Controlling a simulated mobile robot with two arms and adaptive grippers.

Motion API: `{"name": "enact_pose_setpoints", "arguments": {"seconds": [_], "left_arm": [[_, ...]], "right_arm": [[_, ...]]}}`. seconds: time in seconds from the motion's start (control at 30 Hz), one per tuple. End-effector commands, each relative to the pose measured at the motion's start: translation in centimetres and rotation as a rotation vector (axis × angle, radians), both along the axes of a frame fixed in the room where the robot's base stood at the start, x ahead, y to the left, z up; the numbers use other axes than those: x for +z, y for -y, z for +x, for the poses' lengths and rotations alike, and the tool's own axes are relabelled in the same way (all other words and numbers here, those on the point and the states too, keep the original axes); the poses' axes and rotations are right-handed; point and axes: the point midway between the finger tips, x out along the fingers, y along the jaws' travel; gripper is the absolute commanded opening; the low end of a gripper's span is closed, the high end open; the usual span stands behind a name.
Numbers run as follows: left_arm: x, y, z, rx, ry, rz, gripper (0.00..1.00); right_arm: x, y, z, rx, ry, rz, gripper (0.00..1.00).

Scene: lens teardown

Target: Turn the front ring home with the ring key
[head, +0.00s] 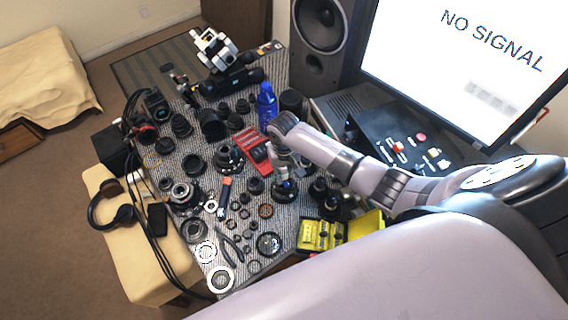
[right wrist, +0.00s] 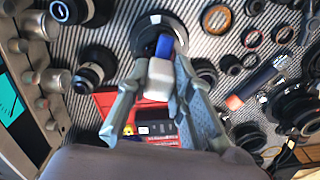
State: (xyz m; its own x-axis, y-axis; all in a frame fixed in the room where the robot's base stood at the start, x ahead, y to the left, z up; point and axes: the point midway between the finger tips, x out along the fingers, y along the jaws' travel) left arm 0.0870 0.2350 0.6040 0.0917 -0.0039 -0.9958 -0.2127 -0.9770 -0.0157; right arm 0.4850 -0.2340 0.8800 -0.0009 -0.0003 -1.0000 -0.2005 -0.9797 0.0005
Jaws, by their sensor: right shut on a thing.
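My right gripper (head: 286,160) reaches in from the right over the crowded mat. In the right wrist view my right gripper (right wrist: 155,88) is shut on a small white block with a blue part, likely the ring key (right wrist: 158,78). The blue end points at a dark round lens part (right wrist: 146,28) just beyond the fingers. I cannot tell whether the key touches it. The front ring is not clearly told apart from the lens part. My left gripper is not in view.
The striped mat (head: 232,292) is crowded with lens barrels and rings. A red box (head: 254,146) and a blue bottle (head: 267,106) stand close to the gripper. A yellow case (head: 322,236) lies at the front right. A monitor (head: 470,60) and speaker (head: 322,40) stand behind.

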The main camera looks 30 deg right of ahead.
Motion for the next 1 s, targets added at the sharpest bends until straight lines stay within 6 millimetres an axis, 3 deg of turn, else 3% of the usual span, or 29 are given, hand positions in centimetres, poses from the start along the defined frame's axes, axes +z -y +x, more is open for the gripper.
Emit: {"name": "enact_pose_setpoints", "arguments": {"seconds": [0.63, 0.77, 1.0], "left_arm": [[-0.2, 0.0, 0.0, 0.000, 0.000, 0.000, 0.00], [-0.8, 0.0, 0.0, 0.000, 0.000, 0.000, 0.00], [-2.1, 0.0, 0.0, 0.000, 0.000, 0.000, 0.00]], "right_arm": [[0.9, 0.1, 0.3, 0.054, 0.007, -0.002, 0.00], [1.2, 0.0, 0.8, 0.211, 0.020, -0.003, 0.00], [2.0, -0.2, 1.6, 0.675, 0.036, -0.012, 0.00]]}}
